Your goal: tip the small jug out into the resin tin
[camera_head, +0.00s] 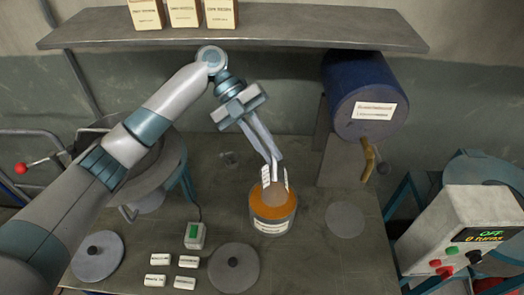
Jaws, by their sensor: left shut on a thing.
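The resin tin (273,224) stands on the bench near the middle, a round grey tin with a pale label and an orange-brown top surface. My left gripper (275,182) reaches down from above, right over the tin. It is shut on a small tan, see-through-looking thing (274,195), which seems to be the small jug. The jug overlaps the tin's opening in the picture. Its spout, tilt and any pouring stream cannot be made out, nor whether it touches the tin. My right gripper is not in view.
A blue drum (350,90) with a yellow tap handle (368,160) hangs at the right. A shelf (300,25) with boxes crosses above. Lidlike discs (234,268), small labelled blocks (160,259) and a green-screened device (195,235) lie in front. A control box (460,230) stands right.

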